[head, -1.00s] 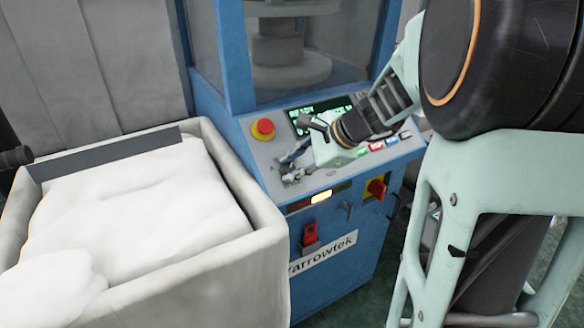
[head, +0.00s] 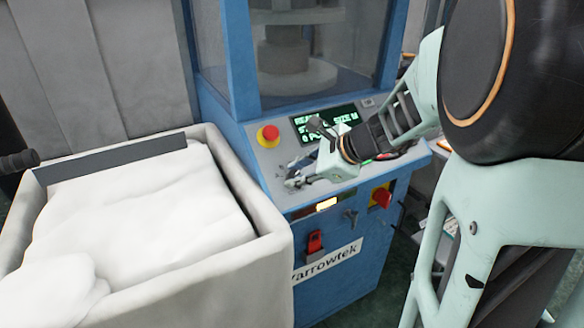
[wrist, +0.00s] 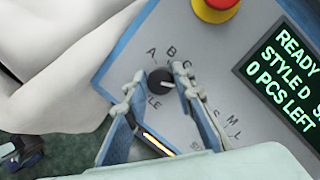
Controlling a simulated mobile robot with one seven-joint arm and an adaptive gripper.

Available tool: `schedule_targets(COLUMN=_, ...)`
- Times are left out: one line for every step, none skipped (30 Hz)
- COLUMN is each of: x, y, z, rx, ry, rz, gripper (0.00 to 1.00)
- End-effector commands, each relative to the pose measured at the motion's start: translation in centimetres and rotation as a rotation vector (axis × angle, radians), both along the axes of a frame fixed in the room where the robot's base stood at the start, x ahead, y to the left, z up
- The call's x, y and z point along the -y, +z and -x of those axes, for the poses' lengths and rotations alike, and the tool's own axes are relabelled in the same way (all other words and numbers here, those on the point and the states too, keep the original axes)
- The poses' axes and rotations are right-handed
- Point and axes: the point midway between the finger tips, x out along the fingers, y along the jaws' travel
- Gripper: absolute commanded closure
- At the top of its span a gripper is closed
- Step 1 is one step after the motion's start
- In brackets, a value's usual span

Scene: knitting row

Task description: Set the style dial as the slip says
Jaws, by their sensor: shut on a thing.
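The style dial (wrist: 160,80) is a small black round knob on the grey control panel. Letters A, B, C and more run in an arc around it. My gripper (wrist: 158,77) has one finger on each side of the dial, shut on it. A pale mark on the knob faces right in the wrist view, partly beside a finger. The display (wrist: 285,75) reads READY, STYLE D, 0 PCS LEFT; it also shows in the head view (head: 325,123). In the head view my gripper (head: 296,181) is low at the panel's left and hides the dial. I cannot make out the slip.
A red emergency button (head: 268,135) on a yellow base stands at the panel's upper left. A bin (head: 265,230) of white material stands left of the blue machine. Size letters (wrist: 228,128) lie right of the dial. A red switch (head: 381,197) is on the machine's front.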

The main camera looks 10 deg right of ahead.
Motion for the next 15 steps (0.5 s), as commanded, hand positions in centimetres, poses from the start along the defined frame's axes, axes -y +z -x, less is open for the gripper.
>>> schedule_targets(x=0.02, y=0.06, z=-0.04, rx=0.001, ry=-0.002, rz=-0.001, gripper=1.0)
schedule_targets(x=0.02, y=0.06, z=-0.04, rx=0.001, ry=-0.002, rz=-0.001, gripper=1.0)
schedule_targets(x=0.02, y=0.06, z=-0.04, rx=0.001, ry=-0.002, rz=-0.001, gripper=1.0)
schedule_targets(x=0.02, y=0.06, z=-0.04, rx=0.001, ry=-0.002, rz=-0.001, gripper=0.73)
schedule_targets(x=0.02, y=0.06, z=-0.04, rx=0.001, ry=-0.002, rz=-0.002, gripper=0.7)
schedule_targets(x=0.02, y=0.06, z=-0.04, rx=0.001, ry=-0.002, rz=-0.001, gripper=0.66)
schedule_targets(x=0.02, y=0.06, z=-0.03, rx=0.0, ry=-0.001, rz=-0.001, gripper=0.62)
schedule_targets(x=0.01, y=0.05, z=-0.04, rx=0.0, ry=-0.001, rz=-0.001, gripper=0.59)
schedule_targets(x=0.02, y=0.04, z=-0.03, rx=0.0, ry=-0.001, rz=-0.001, gripper=0.59)
schedule_targets(x=0.01, y=0.04, z=-0.02, rx=0.001, ry=-0.001, rz=0.0, gripper=0.59)
schedule_targets(x=0.01, y=0.04, z=-0.02, rx=0.001, ry=-0.001, rz=0.0, gripper=0.59)
schedule_targets(x=0.01, y=0.03, z=-0.02, rx=0.001, ry=-0.001, rz=0.0, gripper=0.59)
schedule_targets(x=0.01, y=0.03, z=-0.02, rx=0.0, ry=0.0, rz=0.0, gripper=0.59)
schedule_targets(x=0.0, y=0.02, z=-0.01, rx=0.0, ry=0.0, rz=0.0, gripper=0.59)
schedule_targets(x=0.01, y=0.03, z=0.0, rx=0.0, ry=0.0, rz=0.0, gripper=0.59)
